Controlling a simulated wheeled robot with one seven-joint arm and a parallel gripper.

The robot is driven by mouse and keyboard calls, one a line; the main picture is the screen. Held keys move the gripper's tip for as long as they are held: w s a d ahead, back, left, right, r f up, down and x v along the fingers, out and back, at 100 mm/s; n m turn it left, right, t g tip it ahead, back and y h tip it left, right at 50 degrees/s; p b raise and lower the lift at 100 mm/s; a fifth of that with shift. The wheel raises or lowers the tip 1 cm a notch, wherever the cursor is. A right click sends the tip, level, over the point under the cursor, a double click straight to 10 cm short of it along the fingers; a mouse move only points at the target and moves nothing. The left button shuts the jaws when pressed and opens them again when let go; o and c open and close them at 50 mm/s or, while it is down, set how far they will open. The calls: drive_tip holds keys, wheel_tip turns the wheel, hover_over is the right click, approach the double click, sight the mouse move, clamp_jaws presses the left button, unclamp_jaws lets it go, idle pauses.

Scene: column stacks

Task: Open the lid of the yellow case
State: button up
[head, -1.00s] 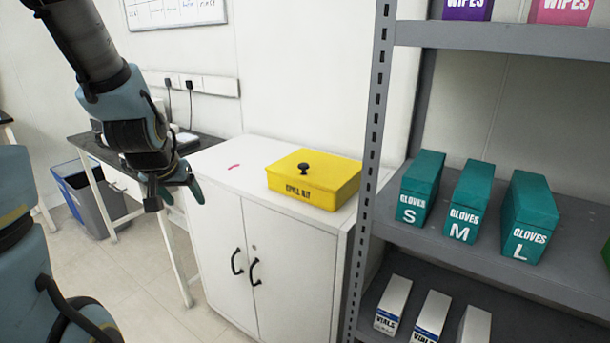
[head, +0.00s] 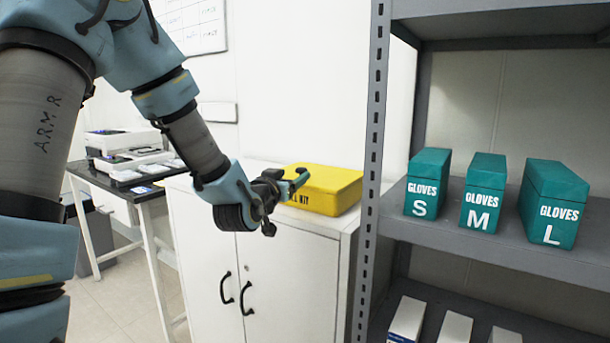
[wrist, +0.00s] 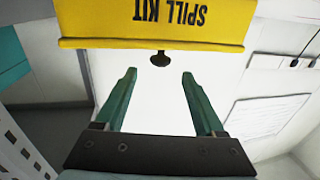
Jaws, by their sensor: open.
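The yellow case (head: 335,190) sits shut on top of the white cabinet, partly hidden behind my gripper in the head view. In the wrist view the yellow case (wrist: 150,22) shows its front with the words SPILL KIT upside down. Its black knob (wrist: 160,59) shows past the case's edge, between and beyond my fingertips. In the head view the knob is hidden. My gripper (head: 287,202) is in front of the case; in the wrist view its two green fingers (wrist: 158,76) are apart with nothing between them.
The white cabinet (head: 290,284) bears the case. A grey shelf unit (head: 376,150) stands close to the right of it, with teal glove boxes (head: 485,192) on a shelf. A dark-topped table (head: 120,180) with equipment stands at the left.

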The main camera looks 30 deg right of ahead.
drive_tip(key=p, duration=0.2)
approach(315, 170)
drive_tip(key=w+d+r, duration=0.1)
drive_tip(key=w+r, duration=0.1)
drive_tip(key=shift+d+r, duration=0.35)
drive_tip(key=shift+r, duration=0.05)
drive_tip(key=shift+c, duration=0.3)
clamp_jaws()
idle(0.7)
